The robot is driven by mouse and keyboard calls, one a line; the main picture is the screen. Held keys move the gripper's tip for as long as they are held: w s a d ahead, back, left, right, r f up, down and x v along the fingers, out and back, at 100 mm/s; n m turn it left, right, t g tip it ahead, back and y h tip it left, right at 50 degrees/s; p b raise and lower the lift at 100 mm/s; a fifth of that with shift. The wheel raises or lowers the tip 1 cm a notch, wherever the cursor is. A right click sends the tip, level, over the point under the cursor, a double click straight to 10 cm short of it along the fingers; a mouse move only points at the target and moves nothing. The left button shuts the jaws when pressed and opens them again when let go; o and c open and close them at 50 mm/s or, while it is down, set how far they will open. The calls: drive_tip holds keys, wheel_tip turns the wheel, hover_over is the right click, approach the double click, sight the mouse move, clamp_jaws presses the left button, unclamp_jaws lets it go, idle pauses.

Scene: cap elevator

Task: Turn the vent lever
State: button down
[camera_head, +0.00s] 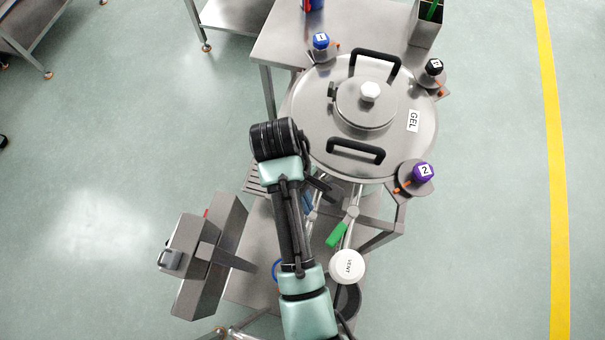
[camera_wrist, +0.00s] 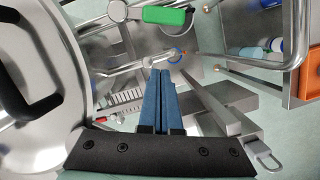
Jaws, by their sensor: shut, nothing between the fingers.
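The vent lever (camera_head: 337,235) has a green grip on a metal valve pipe below the big steel vessel. A round white tag reading VENT (camera_head: 347,267) sits just below it in the head view. In the wrist view the green lever (camera_wrist: 165,16) lies near the top, roughly sideways, beyond my fingertips. My gripper (camera_head: 308,204) is left of the lever in the head view, partly hidden by my arm. In the wrist view my gripper's blue fingers (camera_wrist: 160,72) are together with nothing between them, apart from the lever.
The steel vessel (camera_head: 315,150) has black handles and a GEL label. Blue (camera_head: 320,41), black (camera_head: 434,67) and purple (camera_head: 423,172) knobs surround it. Metal frame bars (camera_head: 378,238) run beside the lever. A grey metal box (camera_head: 205,255) stands at left. Open floor lies right.

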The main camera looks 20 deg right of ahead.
sight(342, 227)
drive_tip(key=s+d+f+p, duration=0.3)
drive_tip(key=s+f, duration=0.1)
drive_tip(key=shift+s, duration=0.2)
drive_tip(key=shift+f, duration=0.1)
